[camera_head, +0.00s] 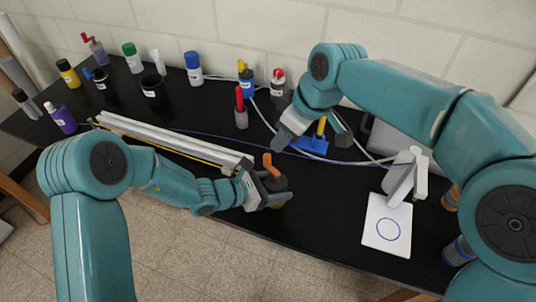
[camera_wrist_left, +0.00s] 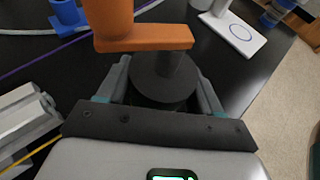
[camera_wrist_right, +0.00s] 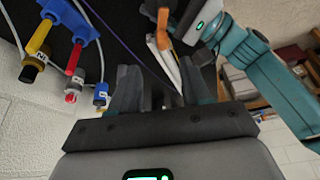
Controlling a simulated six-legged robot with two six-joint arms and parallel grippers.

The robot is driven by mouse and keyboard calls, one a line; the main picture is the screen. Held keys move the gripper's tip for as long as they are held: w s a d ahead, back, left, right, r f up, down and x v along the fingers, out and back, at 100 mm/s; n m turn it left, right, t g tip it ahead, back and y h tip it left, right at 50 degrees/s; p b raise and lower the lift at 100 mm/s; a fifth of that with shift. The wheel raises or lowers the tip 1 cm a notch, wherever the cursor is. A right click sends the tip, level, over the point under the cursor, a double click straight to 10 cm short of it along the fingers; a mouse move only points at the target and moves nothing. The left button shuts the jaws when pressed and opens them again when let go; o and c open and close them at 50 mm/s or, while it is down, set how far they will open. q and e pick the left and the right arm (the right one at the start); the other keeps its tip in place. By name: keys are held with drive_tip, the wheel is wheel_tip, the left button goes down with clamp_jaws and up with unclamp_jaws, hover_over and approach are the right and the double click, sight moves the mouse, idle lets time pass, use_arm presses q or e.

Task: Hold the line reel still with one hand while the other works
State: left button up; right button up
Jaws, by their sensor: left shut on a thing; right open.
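The line reel (camera_head: 276,183) is a dark drum with an orange crank handle (camera_head: 268,161), near the front edge of the black table. My left gripper (camera_head: 277,199) is shut on the reel's dark body. In the left wrist view, the reel (camera_wrist_left: 165,80) sits between the two fingers, with the orange crank arm (camera_wrist_left: 145,38) across its top. The lower part of the reel is hidden by the gripper. My right gripper (camera_head: 312,137) is open and empty, above the table behind the reel. In the right wrist view, the orange handle (camera_wrist_right: 162,20) shows beyond its spread fingers (camera_wrist_right: 158,88).
Pale extrusion bars (camera_head: 170,138) lie left of the reel. A blue block (camera_head: 312,146), a red-topped bottle (camera_head: 241,110) and pale cables are near the right gripper. A white plate with a blue circle (camera_head: 387,225) lies right. Several bottles line the back wall.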

sight(268, 155)
drive_tip(key=x, duration=1.1)
drive_tip(key=shift+s+a+r, duration=0.1)
drive_tip(key=shift+a, duration=0.15)
clamp_jaws()
